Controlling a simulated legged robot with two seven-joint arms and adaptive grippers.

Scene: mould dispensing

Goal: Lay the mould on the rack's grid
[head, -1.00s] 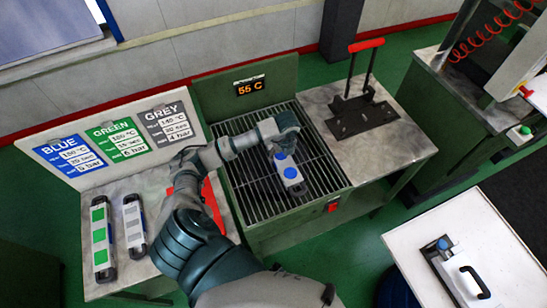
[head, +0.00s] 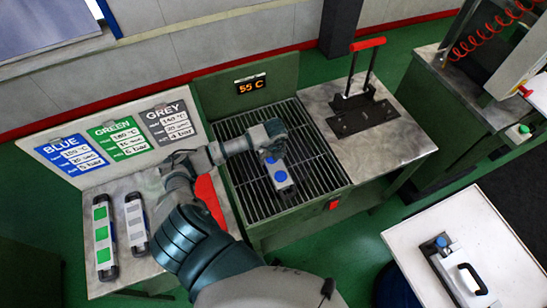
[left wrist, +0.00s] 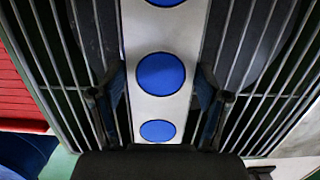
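The mould (head: 282,179), a pale bar with blue round marks and dark ends, is over the rack's grid (head: 318,165) near its middle. My left gripper (head: 271,158) reaches it from the left. In the left wrist view, the fingers (left wrist: 160,98) stand along both sides of the mould (left wrist: 166,40), closed on it, with grid bars visible to either side. Whether the mould touches the bars or hangs just above them cannot be told. The far end of the mould is partly covered by the gripper. My right gripper is not in view.
Green- and grey-marked moulds (head: 103,238) (head: 136,222) lie on the left table below the setting cards (head: 118,138). A 55 C display (head: 250,84) stands behind the grid. A red-handled press (head: 360,100) is at right.

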